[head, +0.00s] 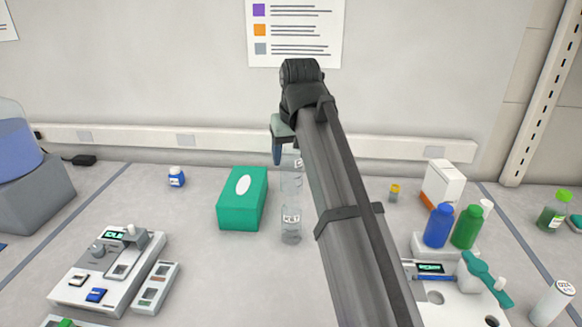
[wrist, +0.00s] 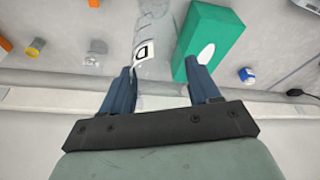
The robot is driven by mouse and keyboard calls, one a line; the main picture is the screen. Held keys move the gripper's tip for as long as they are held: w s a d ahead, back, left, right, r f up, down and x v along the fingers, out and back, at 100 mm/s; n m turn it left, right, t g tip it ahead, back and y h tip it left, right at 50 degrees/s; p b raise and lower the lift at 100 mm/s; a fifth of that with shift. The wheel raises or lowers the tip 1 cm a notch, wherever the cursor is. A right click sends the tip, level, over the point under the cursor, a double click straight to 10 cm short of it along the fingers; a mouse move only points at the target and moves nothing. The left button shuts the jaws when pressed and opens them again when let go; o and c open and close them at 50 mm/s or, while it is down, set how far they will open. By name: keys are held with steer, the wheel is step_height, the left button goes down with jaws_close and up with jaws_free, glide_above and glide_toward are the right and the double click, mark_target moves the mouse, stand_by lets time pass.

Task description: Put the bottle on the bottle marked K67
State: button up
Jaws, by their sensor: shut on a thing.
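My gripper (head: 278,155) is high over the middle of the bench, partly hidden by my arm in the head view. In the wrist view its two blue fingers (wrist: 160,80) are shut on a clear bottle (wrist: 158,72) with a white label. The held bottle (head: 291,180) looks upright in the head view, its upper part partly covered by the arm. Directly below it in the picture is the clear bottle marked K67 (head: 291,232), upright on the bench. The two line up in the head view, but I cannot tell whether they touch.
A green tissue box (head: 236,212) stands just left of the K67 bottle. Farther left are a small blue bottle (head: 177,178) and a grey instrument (head: 100,270). To the right are a yellow-capped vial (head: 394,193), a blue bottle (head: 439,226) and a green bottle (head: 467,228).

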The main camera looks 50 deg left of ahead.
mark_target(291, 167)
steer(key=shift+f, duration=1.8)
steer(key=o, duration=1.1)
steer(key=shift+f, duration=0.1)
steer(key=shift+c, duration=0.2)
steer(key=v, duration=1.2)
steer(key=shift+o, duration=0.2)
steer(key=shift+s, duration=0.1)
